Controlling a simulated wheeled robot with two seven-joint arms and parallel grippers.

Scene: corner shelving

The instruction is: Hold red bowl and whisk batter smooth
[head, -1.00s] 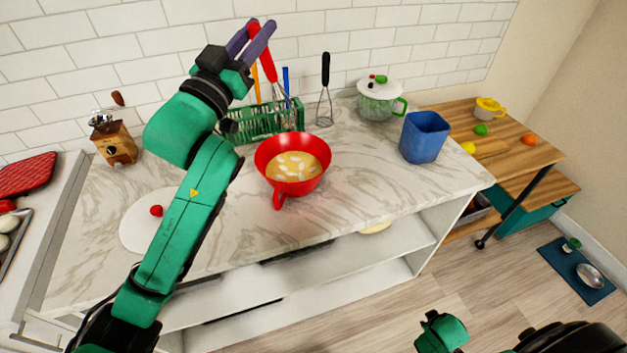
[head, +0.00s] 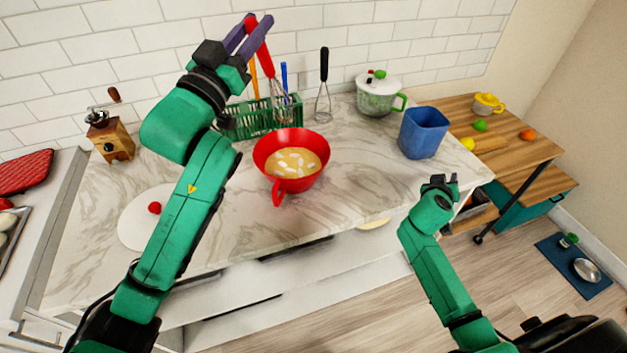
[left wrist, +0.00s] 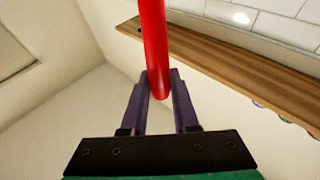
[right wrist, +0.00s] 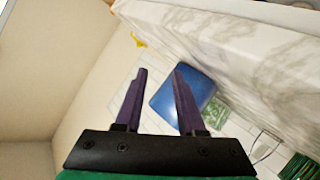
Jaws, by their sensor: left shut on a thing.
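The red bowl (head: 265,165) stands on the marble counter with its handle toward the front. Pale batter (head: 296,161) with white lumps lies in it. My left gripper (head: 250,35) is raised above and behind the bowl, shut on the red handle of a whisk (head: 265,62). The handle also shows between the fingers in the left wrist view (left wrist: 154,45). The whisk's wire end hangs near the green rack, outside the bowl. My right gripper (head: 440,182) is open and empty at the counter's front right edge; its parted fingers show in the right wrist view (right wrist: 157,100).
A green rack (head: 250,120) with utensils stands behind the bowl, beside a black-handled whisk (head: 323,85). A blue container (head: 422,135) and a lidded green pot (head: 378,95) stand to the right. A white board (head: 135,225) lies at left. The counter front is clear.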

